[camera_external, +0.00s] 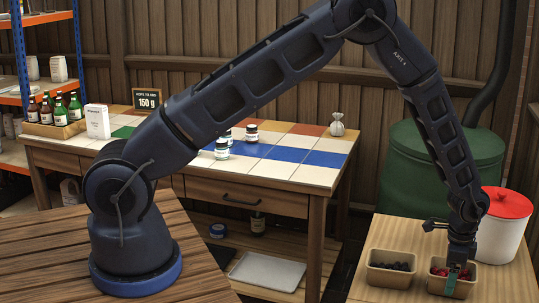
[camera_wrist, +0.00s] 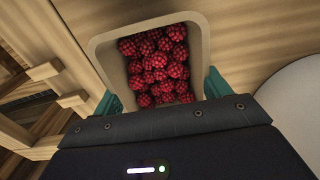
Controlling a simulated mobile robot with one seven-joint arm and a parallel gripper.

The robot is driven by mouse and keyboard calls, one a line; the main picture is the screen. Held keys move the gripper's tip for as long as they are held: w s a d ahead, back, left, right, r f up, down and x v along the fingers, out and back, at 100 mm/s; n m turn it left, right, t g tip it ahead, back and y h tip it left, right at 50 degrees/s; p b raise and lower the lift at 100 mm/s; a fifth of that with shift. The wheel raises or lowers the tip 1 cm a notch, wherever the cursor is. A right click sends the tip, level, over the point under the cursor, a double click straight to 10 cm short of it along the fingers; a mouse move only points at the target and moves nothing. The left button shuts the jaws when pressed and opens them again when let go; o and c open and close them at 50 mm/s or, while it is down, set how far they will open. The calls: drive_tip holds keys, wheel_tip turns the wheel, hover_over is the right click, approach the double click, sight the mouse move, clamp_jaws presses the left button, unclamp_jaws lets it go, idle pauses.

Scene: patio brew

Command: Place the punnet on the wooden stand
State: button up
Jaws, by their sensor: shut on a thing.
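A tan punnet of red raspberries (camera_external: 438,286) is at the lower right of the external view, over a pale wooden top (camera_external: 385,237). My gripper (camera_external: 453,277) reaches down from above and is shut on this punnet. In the wrist view the punnet (camera_wrist: 205,50) sits between the teal fingers of my gripper (camera_wrist: 160,93), upright and full of berries. I cannot tell whether its base touches the wood. A second tan punnet (camera_external: 390,279), with dark berries, stands just left of it. I cannot tell which wooden piece is the stand.
A white bucket with a red lid (camera_external: 506,205) stands close to my gripper on the right. A green barrel (camera_external: 410,170) is behind. The tile-topped table (camera_external: 310,175) holds jars, a small sack (camera_external: 338,126), a white carton (camera_external: 97,121), bottles and a sign; its front right is clear.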

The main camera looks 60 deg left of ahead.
drive_tip(key=shift+f, duration=0.1)
drive_tip(key=o, duration=1.1)
